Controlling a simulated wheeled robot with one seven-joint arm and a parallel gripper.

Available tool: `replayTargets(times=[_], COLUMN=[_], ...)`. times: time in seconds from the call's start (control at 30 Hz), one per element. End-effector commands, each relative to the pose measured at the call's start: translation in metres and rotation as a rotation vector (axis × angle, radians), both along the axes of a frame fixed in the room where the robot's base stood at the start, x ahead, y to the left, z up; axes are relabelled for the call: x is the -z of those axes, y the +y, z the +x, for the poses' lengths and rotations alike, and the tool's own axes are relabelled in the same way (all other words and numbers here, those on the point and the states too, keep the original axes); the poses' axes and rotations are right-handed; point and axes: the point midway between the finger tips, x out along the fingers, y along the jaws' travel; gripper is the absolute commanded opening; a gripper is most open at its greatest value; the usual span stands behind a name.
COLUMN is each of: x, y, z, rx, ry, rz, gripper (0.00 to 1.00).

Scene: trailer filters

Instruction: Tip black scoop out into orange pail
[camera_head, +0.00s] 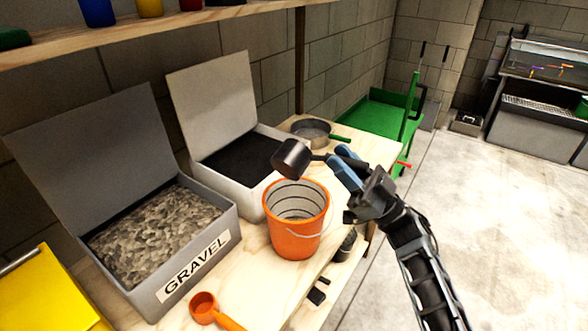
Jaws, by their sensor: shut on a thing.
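The black scoop (291,158) is held in the air just above the back rim of the orange pail. My gripper (343,170) is shut on the scoop's handle, to the right of the cup. The cup looks tilted, and its opening and contents are hidden from this side. The orange pail (296,238) stands upright on the wooden bench, with its wire handle hanging at the front. The visible inside of the pail is pale with dark rings, and I cannot tell what lies at its bottom.
A grey bin of gravel (226,252) with its lid up stands left of the pail. A second open bin (206,174) holds dark material behind it. A pan (312,131) sits at the back, and an orange scoop (203,307) lies in front on the bench (259,285).

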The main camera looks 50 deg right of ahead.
Motion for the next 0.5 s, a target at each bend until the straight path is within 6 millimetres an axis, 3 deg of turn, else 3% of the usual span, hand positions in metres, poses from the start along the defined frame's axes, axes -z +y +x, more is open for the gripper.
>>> replayTargets(times=[0.5], x=[-0.025], y=[-0.002], z=[0.0], rx=[0.006], ry=[-0.014], rz=[-0.946], gripper=[0.0])
